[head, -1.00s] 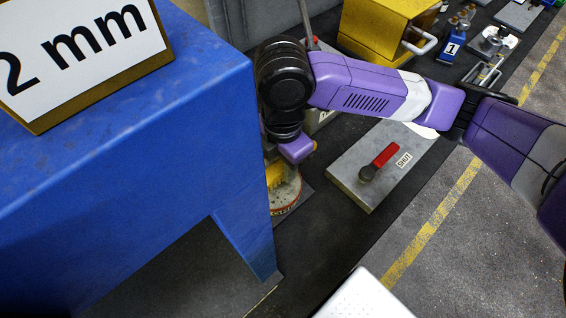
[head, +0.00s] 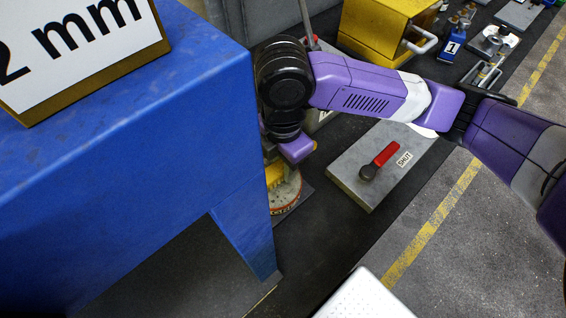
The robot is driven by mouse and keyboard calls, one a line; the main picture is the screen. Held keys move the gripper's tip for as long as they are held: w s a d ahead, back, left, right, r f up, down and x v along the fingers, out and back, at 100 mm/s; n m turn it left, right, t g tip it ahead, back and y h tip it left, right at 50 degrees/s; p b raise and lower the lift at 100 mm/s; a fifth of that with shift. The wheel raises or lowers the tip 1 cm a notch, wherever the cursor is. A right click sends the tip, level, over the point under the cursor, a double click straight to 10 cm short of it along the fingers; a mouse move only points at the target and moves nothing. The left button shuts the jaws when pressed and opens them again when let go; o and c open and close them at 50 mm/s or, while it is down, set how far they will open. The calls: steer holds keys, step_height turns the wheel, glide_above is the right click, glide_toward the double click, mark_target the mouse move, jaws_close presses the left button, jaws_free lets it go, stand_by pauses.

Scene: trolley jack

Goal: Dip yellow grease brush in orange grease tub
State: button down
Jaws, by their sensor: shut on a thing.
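My gripper (head: 292,152) hangs below my purple wrist, just right of the blue block's corner, and its fingers are mostly hidden. It is shut on the yellow grease brush (head: 274,174), of which only a yellow part shows beneath it. Directly under the brush stands a round, pale tub with an orange-red marked rim (head: 286,208), which I take for the orange grease tub. The brush overlaps the tub's top in this view. I cannot tell whether its bristles touch the grease or how deep they reach. The blue block hides the tub's left side.
A large blue block (head: 150,160) with a "2 mm" sign (head: 80,45) fills the left. A grey plate (head: 375,185) with a red lever (head: 385,155) marked "SHUT" lies right of the tub. A yellow box (head: 380,35) stands behind.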

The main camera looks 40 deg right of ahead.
stand_by(0.4)
steer(key=shift+r+p, duration=2.9)
steer(key=shift+r, duration=0.6)
